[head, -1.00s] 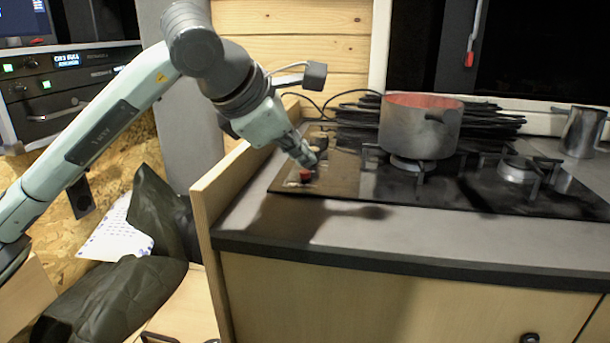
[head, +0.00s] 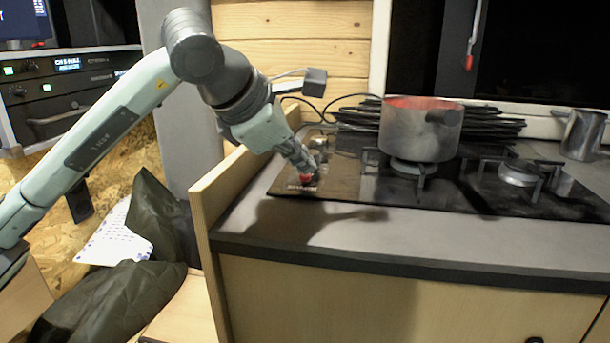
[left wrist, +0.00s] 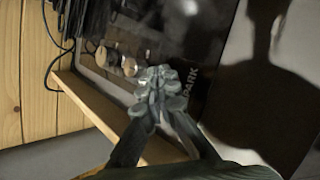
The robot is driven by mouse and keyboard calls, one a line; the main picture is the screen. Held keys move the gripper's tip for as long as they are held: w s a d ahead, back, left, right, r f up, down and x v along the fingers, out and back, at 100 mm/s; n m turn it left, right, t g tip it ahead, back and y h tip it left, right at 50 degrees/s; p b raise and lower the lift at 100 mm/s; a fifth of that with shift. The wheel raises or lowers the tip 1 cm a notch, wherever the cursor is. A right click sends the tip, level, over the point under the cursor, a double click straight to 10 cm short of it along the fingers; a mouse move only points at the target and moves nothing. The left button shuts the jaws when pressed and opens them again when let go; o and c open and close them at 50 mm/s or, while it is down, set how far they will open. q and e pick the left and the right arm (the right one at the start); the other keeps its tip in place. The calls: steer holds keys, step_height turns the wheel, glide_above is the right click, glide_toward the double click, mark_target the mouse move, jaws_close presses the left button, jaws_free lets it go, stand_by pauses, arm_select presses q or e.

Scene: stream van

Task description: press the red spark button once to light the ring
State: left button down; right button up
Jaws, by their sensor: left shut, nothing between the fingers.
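The red spark button (head: 305,178) is at the front left corner of the black hob (head: 340,195). My left gripper (head: 310,169) is shut and empty, its tips right at the button from above. I cannot tell whether they touch or press it. In the left wrist view the closed fingertips (left wrist: 160,82) cover the button, beside a label of which "PARK" shows. A grey pot (head: 420,133) with a red inside stands over one ring (head: 413,166); a second ring (head: 518,173) is bare. I see no flame. My right gripper is out of view.
Knobs (left wrist: 130,66) stand beside the fingers on the hob. A wooden edge board (head: 225,185) borders the counter on the left. The grey counter front (head: 400,230) is clear.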

mark_target(302, 178)
arm_select(q)
steer(key=shift+f, duration=0.25)
steer(key=shift+r, duration=0.1)
stand_by(0.4)
steer(key=shift+r, duration=0.8)
steer(key=shift+r+p, duration=1.4)
steer(key=shift+r, duration=1.15)
steer(key=shift+f, duration=0.1)
